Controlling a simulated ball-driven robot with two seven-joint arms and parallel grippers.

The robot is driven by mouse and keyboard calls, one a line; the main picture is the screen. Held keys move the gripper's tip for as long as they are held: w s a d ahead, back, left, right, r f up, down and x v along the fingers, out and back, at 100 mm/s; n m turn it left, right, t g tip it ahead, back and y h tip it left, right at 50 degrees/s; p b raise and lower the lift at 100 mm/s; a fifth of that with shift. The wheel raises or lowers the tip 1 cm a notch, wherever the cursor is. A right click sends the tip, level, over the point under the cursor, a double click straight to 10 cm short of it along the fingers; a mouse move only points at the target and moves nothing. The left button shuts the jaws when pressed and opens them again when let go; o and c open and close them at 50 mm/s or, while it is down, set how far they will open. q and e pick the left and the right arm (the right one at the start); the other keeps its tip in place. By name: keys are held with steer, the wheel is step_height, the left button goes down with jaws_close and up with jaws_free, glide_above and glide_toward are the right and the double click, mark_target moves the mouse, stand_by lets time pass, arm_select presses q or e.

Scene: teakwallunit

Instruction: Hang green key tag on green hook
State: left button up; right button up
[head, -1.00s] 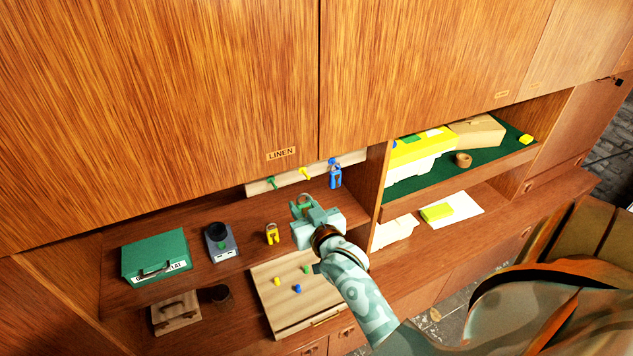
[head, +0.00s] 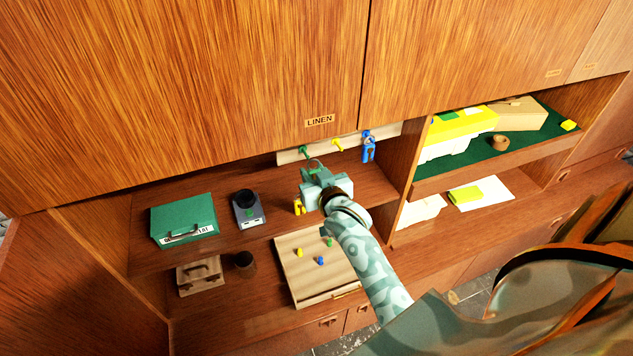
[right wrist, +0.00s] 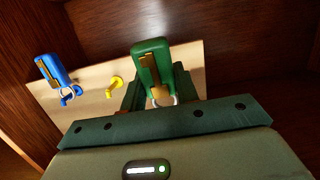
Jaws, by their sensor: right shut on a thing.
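My right gripper (head: 314,172) is shut on the green key tag (right wrist: 150,65), just in front of the hook board (head: 290,157) and below right of the green hook (head: 304,150) in the head view. The tag's metal ring (right wrist: 165,98) shows beside the fingers in the right wrist view, which looks upside down. The green hook is hidden there, so I cannot tell whether the ring touches it. The yellow hook (head: 337,145) is bare. A blue key tag (head: 368,152) hangs on the blue hook (right wrist: 70,98). My left gripper is not in view.
A yellow key tag (head: 298,207) stands on the shelf, partly behind my right gripper. A grey device (head: 250,213) and a green box (head: 183,220) stand to the left. A vertical divider (head: 412,175) stands right of the hooks, and the LINEN cupboard (head: 250,80) overhangs the board.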

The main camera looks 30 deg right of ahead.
mark_target(303, 159)
steer(key=b+x, duration=0.3)
steer(key=x, duration=0.2)
steer(key=shift+f, duration=0.2)
stand_by(0.5)
stand_by(0.3)
steer(key=o, duration=1.1)
steer(key=shift+c, duration=0.2)
